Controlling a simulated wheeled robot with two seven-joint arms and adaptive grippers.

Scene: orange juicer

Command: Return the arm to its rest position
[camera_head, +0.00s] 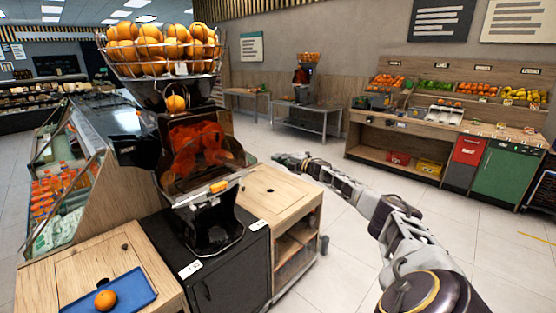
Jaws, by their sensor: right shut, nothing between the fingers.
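My right arm comes in from the lower right and reaches toward the middle of the view. My right gripper (284,159) is at its far end, shut and empty, beyond the right edge of the wooden counter (275,190). It appears apart from the juicer. The orange juicer (190,150) stands on a black cabinet (222,273), with a wire basket of oranges (160,50) on top. My left gripper is not in view.
A blue tray (125,293) with an orange (105,299) lies on the wooden counter at lower left. A chilled display case (58,190) is at left. A produce stand (450,120) is at back right. Tiled floor lies open under my right arm.

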